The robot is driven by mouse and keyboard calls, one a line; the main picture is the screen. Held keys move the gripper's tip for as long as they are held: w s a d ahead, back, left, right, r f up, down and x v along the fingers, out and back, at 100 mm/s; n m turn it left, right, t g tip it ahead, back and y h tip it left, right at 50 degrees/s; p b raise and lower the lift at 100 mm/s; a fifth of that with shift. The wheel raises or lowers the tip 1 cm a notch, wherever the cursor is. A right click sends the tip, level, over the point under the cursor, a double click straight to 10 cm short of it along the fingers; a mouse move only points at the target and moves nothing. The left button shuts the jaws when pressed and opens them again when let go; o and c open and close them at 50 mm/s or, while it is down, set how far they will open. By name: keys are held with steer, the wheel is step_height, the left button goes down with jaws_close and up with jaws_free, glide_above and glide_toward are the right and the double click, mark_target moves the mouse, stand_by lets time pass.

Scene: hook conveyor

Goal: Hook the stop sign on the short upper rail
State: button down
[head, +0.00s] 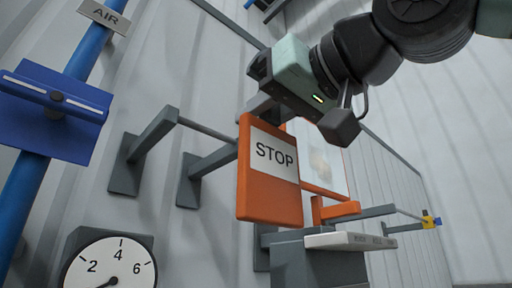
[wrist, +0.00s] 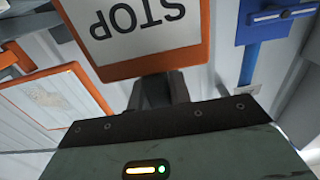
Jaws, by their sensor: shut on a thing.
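The stop sign (head: 270,205) is an orange plate with a white STOP label, hanging roughly upright with a slight tilt. My gripper (head: 262,110) is shut on its top part from above. In the wrist view the stop sign (wrist: 150,68) shows upside down just beyond my fingers (wrist: 160,92). The short upper rail (head: 208,131) is a thin grey bar on two wall brackets, left of the sign in the head view. Its right end meets the sign's left edge in the picture; whether they touch is unclear. The sign's hook is mostly hidden by my gripper.
A lower rail (head: 383,211) runs at the right, with a yellow and blue piece (head: 431,222) at its end. An orange-framed board (wrist: 60,95) is behind. A gauge (head: 110,268) and blue pipe stand left.

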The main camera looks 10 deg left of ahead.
steer(key=f+x, duration=0.1)
steer(key=x, duration=0.7)
steer(key=f+x, duration=0.2)
steer(key=x, duration=0.5)
steer(key=shift+w+a+f, duration=0.25)
steer(key=shift+a, duration=0.05)
stand_by(0.9)
stand_by(0.5)
steer(key=c, duration=1.2)
jaws_free()
steer(key=shift+d, duration=0.1)
